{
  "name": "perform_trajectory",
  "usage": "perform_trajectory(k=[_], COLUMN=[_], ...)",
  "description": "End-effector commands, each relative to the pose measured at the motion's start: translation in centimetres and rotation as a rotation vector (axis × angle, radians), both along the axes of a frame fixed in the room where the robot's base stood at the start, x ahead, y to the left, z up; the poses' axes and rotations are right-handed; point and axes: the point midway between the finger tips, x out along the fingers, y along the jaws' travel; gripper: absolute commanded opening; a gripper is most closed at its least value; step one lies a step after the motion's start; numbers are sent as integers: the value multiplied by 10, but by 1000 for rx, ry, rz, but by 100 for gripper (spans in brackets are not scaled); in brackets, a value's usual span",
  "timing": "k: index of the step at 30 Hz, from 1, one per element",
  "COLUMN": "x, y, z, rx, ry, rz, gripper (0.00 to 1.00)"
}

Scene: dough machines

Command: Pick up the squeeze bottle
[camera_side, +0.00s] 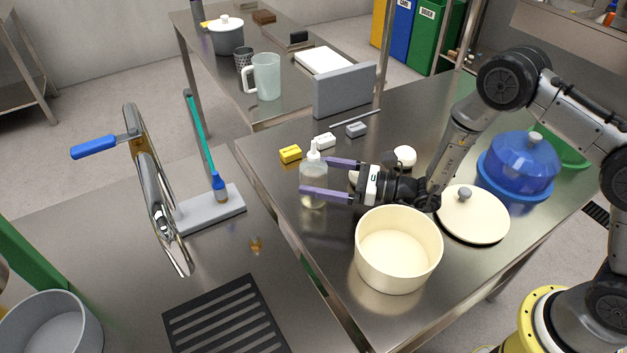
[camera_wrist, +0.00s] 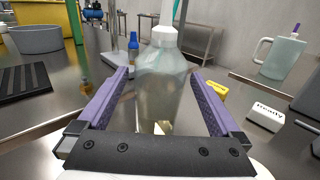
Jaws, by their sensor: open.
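The squeeze bottle (camera_side: 313,184) is clear with a white pump-like top and stands upright near the left edge of the steel table. My gripper (camera_side: 328,177) is open, with its two purple fingers pointing left at the bottle. In the side view one finger reaches the far side of the bottle and the other overlaps its lower front. In the wrist view the bottle (camera_wrist: 160,88) stands upright between the two fingers (camera_wrist: 160,92), with a visible gap on each side low down. I cannot tell whether either finger touches it.
A cream pot (camera_side: 398,285) stands close in front of my gripper, its lid (camera_side: 473,214) to the right. A blue domed container (camera_side: 522,165) stands at right.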

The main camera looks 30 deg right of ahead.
Motion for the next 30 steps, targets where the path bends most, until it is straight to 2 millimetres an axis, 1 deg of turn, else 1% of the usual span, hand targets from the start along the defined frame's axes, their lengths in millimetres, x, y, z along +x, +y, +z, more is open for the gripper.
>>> perform_trajectory(k=[1,3,9,10,14,15,17,18,19,20,26,30], x=[4,8,9,9,9,9,9,9,9,10,10,10], y=[6,9,10,10,10,10,10,10,10,10,10,10], z=[0,0,0,0,0,0,0,0,0,1,2,5], rx=[0,1,1,1,1,1,1,1,1,2,2,1], ry=[-1,0,1,1,1,1,1,1,1,-2,-2,-3], rz=[3,2,-1,0,0,0,0,0,0,0,0,0], gripper=[100,100,100,98,75,68,57,50,44,42,42,42])
